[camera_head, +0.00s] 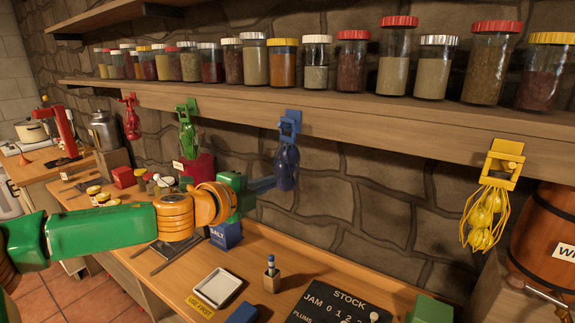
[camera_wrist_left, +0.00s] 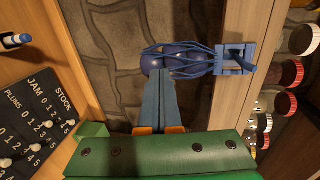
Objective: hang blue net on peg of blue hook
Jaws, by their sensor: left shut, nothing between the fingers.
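The blue hook (camera_head: 289,122) is fixed to the front edge of the wooden shelf. The blue net (camera_head: 286,168), with dark round items inside, hangs directly below it. In the left wrist view the net's strands (camera_wrist_left: 180,61) gather at the blue hook (camera_wrist_left: 234,60), whose peg sticks out; I cannot tell exactly how the loop sits on it. My left gripper (camera_head: 271,184) is shut and empty, its fingertips beside the net's lower part. In the left wrist view the fingers (camera_wrist_left: 158,80) point at the net; whether they touch it is unclear. My right gripper is out of view.
Red (camera_head: 131,117), green (camera_head: 187,120) and yellow (camera_head: 502,165) hooks with nets line the same shelf edge. Jars (camera_head: 352,62) stand on the shelf. Below are a white tray (camera_head: 216,286), a salt box (camera_head: 226,234), a stock board (camera_head: 335,308) and a barrel (camera_head: 545,240).

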